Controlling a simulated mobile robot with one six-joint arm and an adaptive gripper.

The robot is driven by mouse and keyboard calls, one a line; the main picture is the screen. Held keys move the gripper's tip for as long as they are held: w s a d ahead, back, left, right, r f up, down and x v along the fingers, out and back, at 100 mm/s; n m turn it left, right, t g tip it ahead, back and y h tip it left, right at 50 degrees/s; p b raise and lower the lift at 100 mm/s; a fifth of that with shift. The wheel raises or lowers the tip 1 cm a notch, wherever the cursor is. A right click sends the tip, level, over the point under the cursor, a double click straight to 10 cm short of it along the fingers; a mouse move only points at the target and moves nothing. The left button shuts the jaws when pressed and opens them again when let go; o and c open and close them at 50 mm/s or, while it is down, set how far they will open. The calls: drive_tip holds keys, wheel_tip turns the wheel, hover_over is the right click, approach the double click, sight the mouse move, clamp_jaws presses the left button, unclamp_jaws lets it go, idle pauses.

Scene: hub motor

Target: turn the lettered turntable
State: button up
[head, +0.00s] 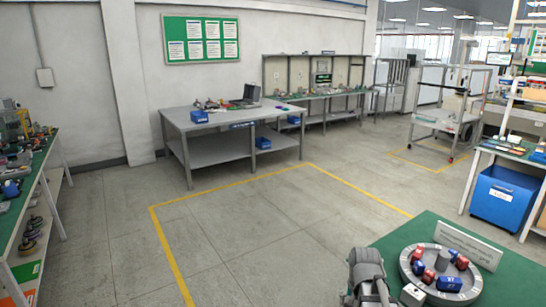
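The turntable (405,266) is a round grey disc on a green-topped table (400,239) at the bottom right of the head view. Several red and blue pieces stand on it around a grey central post (442,261). A small white block (412,295) is at its front left edge. The letters are too small to read. Part of my grey arm, with my gripper (372,291), shows at the bottom edge, left of the turntable and apart from it. The fingers are not clear, so I cannot tell open from shut.
A grey sign plate (468,243) stands just behind the turntable. A blue bin (503,196) is under a bench at the right. A grey workbench (235,118) stands at the back, and a shelf bench with parts (30,200) is at the left. The floor between is clear.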

drive_tip(key=s+a+f+n+b, duration=0.1)
drive_tip(key=s+a+n, duration=0.4)
drive_tip(key=a+n, duration=0.1)
drive_tip(key=shift+a+f, duration=0.35)
drive_tip(key=shift+a, duration=0.4)
